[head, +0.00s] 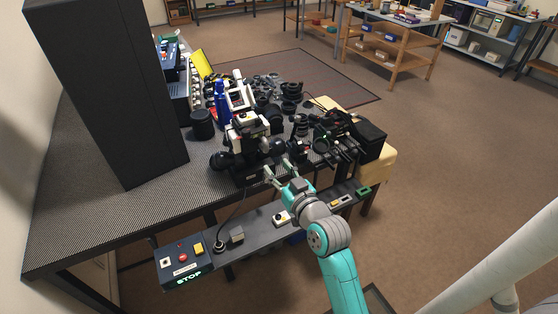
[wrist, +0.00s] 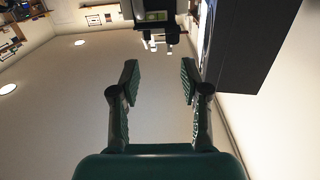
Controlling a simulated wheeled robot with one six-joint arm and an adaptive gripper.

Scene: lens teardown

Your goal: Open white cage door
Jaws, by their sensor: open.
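No cage door can be clearly made out in either view. A small white frame-like part (head: 240,91) stands among the clutter on the table in the head view; I cannot tell whether it is the cage door. My gripper (head: 278,169) is at the table's front edge, close to a dark machine with pale parts on top (head: 247,137). In the wrist view my gripper (wrist: 158,80) has its two fingers spread, with nothing between them. A dark device with a small lit panel (wrist: 155,15) shows beyond the fingertips.
A tall black cabinet (head: 105,85) stands on the left of the mesh-topped table (head: 90,205). A blue bottle (head: 221,104) and many black lens parts crowd the table. A control panel (head: 182,262) with a STOP sign runs along the front. Open floor lies to the right.

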